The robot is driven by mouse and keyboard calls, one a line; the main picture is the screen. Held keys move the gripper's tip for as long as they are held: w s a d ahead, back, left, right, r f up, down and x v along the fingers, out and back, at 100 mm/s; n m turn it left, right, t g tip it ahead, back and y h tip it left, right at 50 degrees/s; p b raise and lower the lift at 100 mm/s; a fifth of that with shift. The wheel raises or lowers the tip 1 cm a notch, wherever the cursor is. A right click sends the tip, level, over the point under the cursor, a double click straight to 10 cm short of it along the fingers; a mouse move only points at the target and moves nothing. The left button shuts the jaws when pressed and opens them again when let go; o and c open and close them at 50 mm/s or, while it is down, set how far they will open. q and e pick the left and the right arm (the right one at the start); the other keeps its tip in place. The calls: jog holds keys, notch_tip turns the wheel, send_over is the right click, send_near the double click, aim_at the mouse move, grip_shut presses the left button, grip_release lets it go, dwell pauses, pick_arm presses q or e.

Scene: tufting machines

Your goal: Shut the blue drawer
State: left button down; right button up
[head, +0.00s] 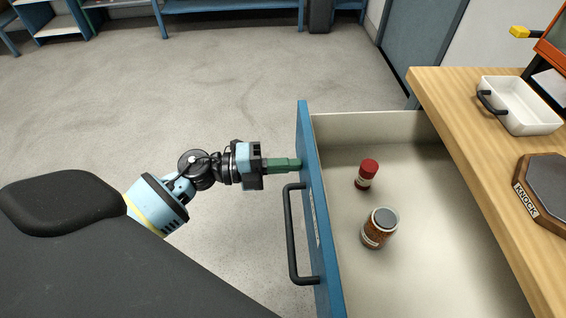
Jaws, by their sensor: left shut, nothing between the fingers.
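The blue drawer (307,160) stands open, pulled out to the left from under a wooden counter. Its blue front faces left and carries a black bar handle (290,235). Inside, on the pale drawer floor, are a small jar with a red lid (367,174) and a larger jar with a grey lid (379,228). My left gripper (298,166) is shut and empty. Its green fingertips are at the outer face of the drawer front, above the handle in the picture, touching or very nearly touching it. My right gripper is not in view.
The wooden counter (450,110) at the right bears a white tray (520,108) with a black handle and a dark knock pad (545,185). Grey floor (230,70) lies open left of the drawer. Blue shelving (230,6) and a blue door (420,40) stand at the back.

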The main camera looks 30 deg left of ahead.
pick_arm(q)
jog(key=p+x, duration=0.1)
jog(key=x, duration=1.1)
jog(key=shift+w+d+r+p, duration=0.1)
jog(key=shift+r+p, duration=0.05)
jog(key=shift+p, duration=0.2)
jog(key=b, duration=0.2)
send_over(399, 175)
jog(key=shift+s+a+f, duration=0.2)
jog(key=shift+s+a, duration=0.05)
jog(key=shift+a, duration=0.1)
jog(key=shift+w+d, duration=0.2)
jog(key=shift+d, duration=0.15)
jog(key=shift+r, duration=0.15)
jog(key=shift+d+r, duration=0.1)
jog(key=shift+r, duration=0.1)
